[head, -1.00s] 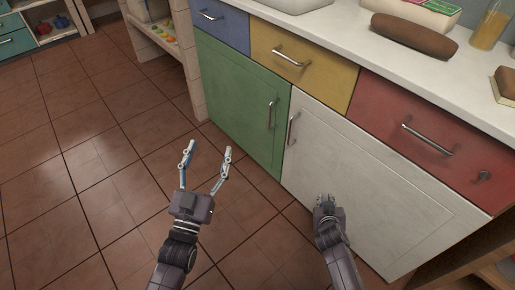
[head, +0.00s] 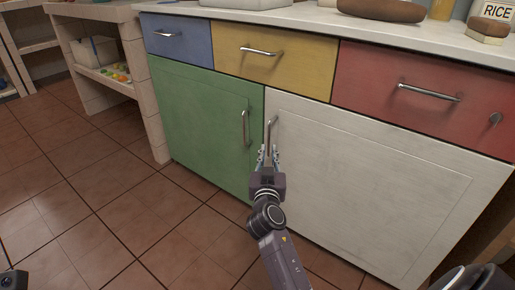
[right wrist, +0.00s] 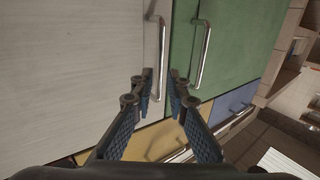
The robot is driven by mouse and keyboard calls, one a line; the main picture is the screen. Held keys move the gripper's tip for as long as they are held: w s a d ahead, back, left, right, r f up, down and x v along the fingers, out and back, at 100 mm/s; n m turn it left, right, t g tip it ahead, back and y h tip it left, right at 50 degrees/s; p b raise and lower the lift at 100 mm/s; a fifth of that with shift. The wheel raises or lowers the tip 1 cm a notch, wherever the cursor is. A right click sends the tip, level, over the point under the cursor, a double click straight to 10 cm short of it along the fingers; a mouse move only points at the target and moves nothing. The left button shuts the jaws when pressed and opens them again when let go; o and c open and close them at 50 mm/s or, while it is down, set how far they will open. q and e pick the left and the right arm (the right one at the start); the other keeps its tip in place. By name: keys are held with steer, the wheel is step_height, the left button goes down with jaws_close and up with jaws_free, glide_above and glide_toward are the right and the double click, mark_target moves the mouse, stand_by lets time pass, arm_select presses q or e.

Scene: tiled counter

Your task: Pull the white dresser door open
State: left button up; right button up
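The white dresser door (head: 365,175) is shut, at the right of the green door. Its upright metal handle (head: 271,132) is near its left edge; it also shows in the right wrist view (right wrist: 161,60). My right gripper (head: 268,152) is at the lower part of this handle, fingers pointing at the door. In the right wrist view its two fingers (right wrist: 159,80) are apart, with the white door's handle seen between them. I cannot tell whether either finger touches it. My left gripper's fingers are not visible.
The green door (head: 200,120) has its own upright handle (head: 245,128) close to the left of my right gripper. Blue, yellow and red drawers (head: 425,95) run above the doors, under a white counter. The tiled floor (head: 90,215) in front is clear.

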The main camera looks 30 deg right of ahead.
mark_target(269, 141)
steer(key=b+x, duration=0.1)
steer(key=x, duration=0.6)
steer(key=shift+d, duration=0.1)
steer(key=shift+c, duration=0.6)
jaws_close()
